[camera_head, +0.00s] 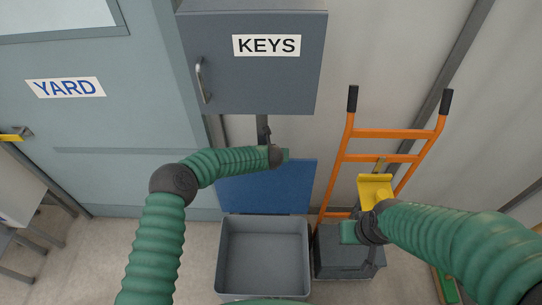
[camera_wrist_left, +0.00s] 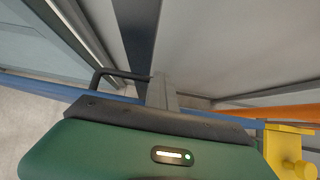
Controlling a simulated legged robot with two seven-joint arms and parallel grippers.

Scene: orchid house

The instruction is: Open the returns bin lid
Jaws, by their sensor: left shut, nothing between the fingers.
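The returns bin (camera_head: 222,262) is a grey open-topped box on the floor, and I see into its empty inside. Its blue lid (camera_head: 270,195) stands raised at the back, leaning towards the wall. My left gripper (camera_head: 263,130) is shut and empty just above the lid's top edge. In the left wrist view the shut fingers (camera_wrist_left: 160,92) reach past the lid's blue edge (camera_wrist_left: 45,88), beside a dark bar handle (camera_wrist_left: 122,73). Whether they touch is unclear. My right gripper is over the grey box at the right; its fingers do not show clearly.
A grey KEYS cabinet (camera_head: 250,75) hangs above the lid. An orange hand truck (camera_head: 385,133) stands right of the bin with a yellow object (camera_head: 375,188) before it. A dark grey box (camera_head: 335,262) is beside the bin. The YARD door (camera_head: 90,125) is at the left.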

